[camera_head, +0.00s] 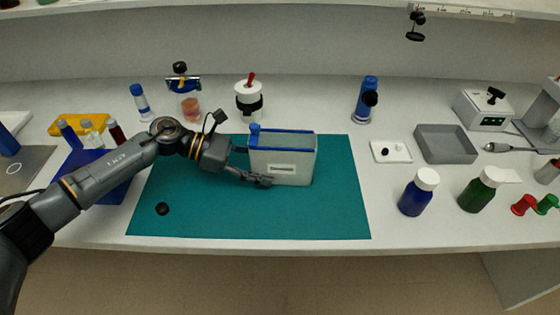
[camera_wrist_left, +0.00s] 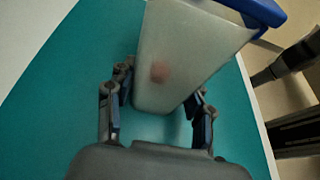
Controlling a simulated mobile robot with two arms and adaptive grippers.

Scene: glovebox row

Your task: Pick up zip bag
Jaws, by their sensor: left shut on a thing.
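The zip bag (camera_head: 298,160) is a pale, boxy bag with a blue edge along its top and a light label on its front. It stands upright on the teal mat (camera_head: 335,215). My left gripper (camera_head: 256,166) reaches it from the left and is shut on it. In the left wrist view the bag (camera_wrist_left: 185,60) lies between the two fingers of the gripper (camera_wrist_left: 160,98), with a pinkish spot on its side and a blue edge at top right.
A small black cap (camera_head: 162,209) lies on the mat. Behind stand a white jar (camera_head: 249,98) and a blue-capped bottle (camera_head: 140,101). To the right are a grey tray (camera_head: 446,145), a blue bottle (camera_head: 417,194) and a green bottle (camera_head: 479,192). The mat's front right is clear.

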